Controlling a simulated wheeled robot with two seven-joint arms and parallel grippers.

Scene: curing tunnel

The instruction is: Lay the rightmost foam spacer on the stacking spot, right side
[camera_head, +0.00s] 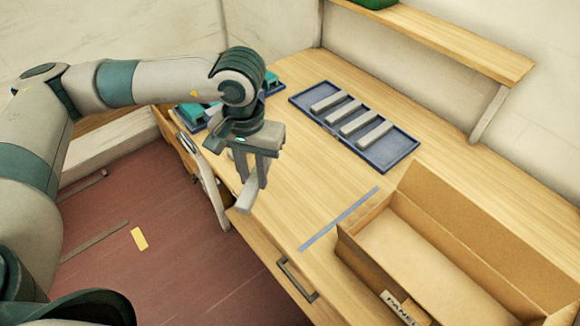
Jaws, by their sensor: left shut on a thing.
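My left gripper (256,183) points down above the front edge of the wooden table (300,185). It is shut on a light grey foam spacer (246,196), held tilted in the picture between the fingertips. Several more grey foam spacers (374,135) lie side by side in a blue tray (404,155) at the back of the table, with bare tray to their right. No marking that I can name surely as the stacking spot shows. A blue-grey strip (340,218) lies flat on the table between the gripper and the box. My right gripper is not in view.
An open cardboard box (450,200) with a partly readable label fills the right of the table. Another blue tray with teal pieces (190,113) is partly hidden behind my left arm. A wall shelf (440,38) overhangs the back. The table between tray and strip is clear.

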